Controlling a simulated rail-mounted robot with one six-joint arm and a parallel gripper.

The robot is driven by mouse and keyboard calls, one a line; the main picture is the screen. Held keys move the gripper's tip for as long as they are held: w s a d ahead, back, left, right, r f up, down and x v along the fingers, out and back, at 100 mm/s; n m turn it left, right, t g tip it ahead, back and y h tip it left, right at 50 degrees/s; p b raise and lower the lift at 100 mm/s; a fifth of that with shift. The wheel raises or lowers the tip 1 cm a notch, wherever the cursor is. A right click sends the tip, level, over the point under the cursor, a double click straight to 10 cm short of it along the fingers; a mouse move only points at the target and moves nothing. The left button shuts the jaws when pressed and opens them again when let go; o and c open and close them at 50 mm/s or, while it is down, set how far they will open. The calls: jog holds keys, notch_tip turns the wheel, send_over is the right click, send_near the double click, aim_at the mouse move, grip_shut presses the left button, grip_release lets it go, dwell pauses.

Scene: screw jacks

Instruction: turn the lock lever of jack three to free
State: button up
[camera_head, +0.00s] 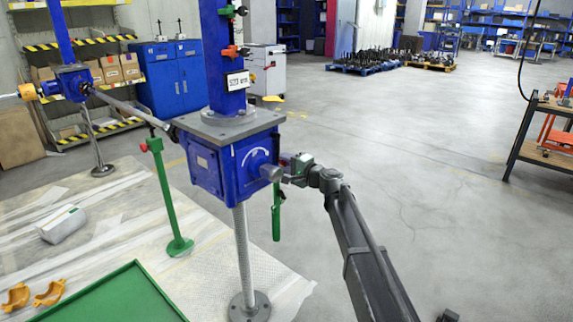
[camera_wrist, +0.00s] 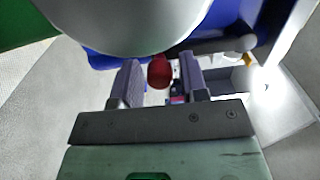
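The near jack has a blue gearbox (camera_head: 228,158) under a grey plate, with a blue column above it and a metal screw below. A label plate (camera_head: 238,81) is on the column; I cannot read its number. My gripper (camera_head: 284,168) is at the gearbox's right side, by a grey round boss. In the wrist view, a red knob (camera_wrist: 160,71) appears between my two finger pads (camera_wrist: 160,84), with gaps at both sides. The fingers are apart and do not visibly squeeze it. The lever's shaft and its free or locked marks are hidden or too small to tell.
A green handle (camera_head: 277,214) hangs just below my gripper. A green tray (camera_head: 110,300) lies at front.

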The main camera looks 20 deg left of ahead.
jog(key=shift+o, duration=0.5)
jog(key=shift+d, duration=0.15)
jog(key=v, duration=1)
jog(key=shift+d, duration=0.25)
